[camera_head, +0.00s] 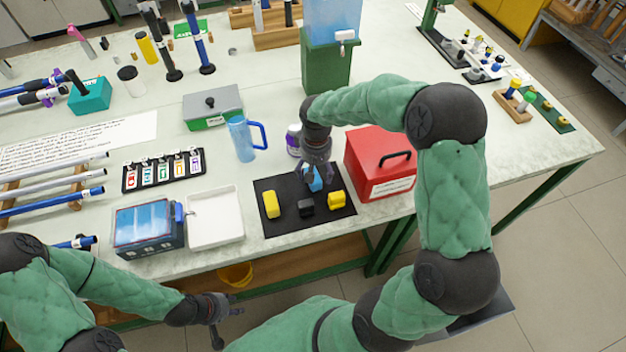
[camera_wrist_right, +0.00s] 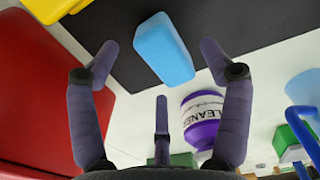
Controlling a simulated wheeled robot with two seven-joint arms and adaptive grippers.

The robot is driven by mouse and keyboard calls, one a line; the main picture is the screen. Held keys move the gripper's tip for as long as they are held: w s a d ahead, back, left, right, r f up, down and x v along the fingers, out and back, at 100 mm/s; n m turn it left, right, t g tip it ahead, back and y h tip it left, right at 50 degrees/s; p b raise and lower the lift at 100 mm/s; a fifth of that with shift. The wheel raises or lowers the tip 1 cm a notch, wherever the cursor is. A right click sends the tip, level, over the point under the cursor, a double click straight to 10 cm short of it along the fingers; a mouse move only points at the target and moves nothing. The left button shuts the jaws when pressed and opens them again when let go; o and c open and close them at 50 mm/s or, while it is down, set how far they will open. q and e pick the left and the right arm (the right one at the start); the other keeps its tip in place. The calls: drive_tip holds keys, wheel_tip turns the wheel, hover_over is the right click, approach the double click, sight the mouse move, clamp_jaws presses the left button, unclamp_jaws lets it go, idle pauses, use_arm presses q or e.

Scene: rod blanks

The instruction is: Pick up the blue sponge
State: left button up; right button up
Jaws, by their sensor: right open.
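The blue sponge (camera_head: 313,182) lies on the black mat (camera_head: 275,227) on the table, at the mat's far side. In the right wrist view the sponge (camera_wrist_right: 163,50) shows whole, just ahead of the fingers. My right gripper (camera_head: 316,176) is open above the sponge and partly hides it in the head view. In the wrist view its fingers (camera_wrist_right: 160,65) are spread to either side of the sponge, with nothing between them. My left gripper (camera_head: 228,322) hangs empty in front of the table's front edge, its fingers apart.
A yellow sponge (camera_head: 271,205), a black block (camera_head: 306,208) and a yellow block (camera_head: 336,199) share the mat. A red toolbox (camera_head: 380,170) stands close on the right. A cleaner bottle (camera_wrist_right: 203,118) and a blue mug (camera_head: 242,140) stand behind. A white tray (camera_head: 216,240) is at left.

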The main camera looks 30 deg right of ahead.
wheel_tip(320, 180, down, 3)
drive_tip(key=shift+r+b, duration=0.1)
drive_tip(key=shift+b, duration=0.25)
drive_tip(key=c, duration=1)
drive_tip(key=shift+c, duration=0.3)
drive_tip(key=shift+r, duration=0.1)
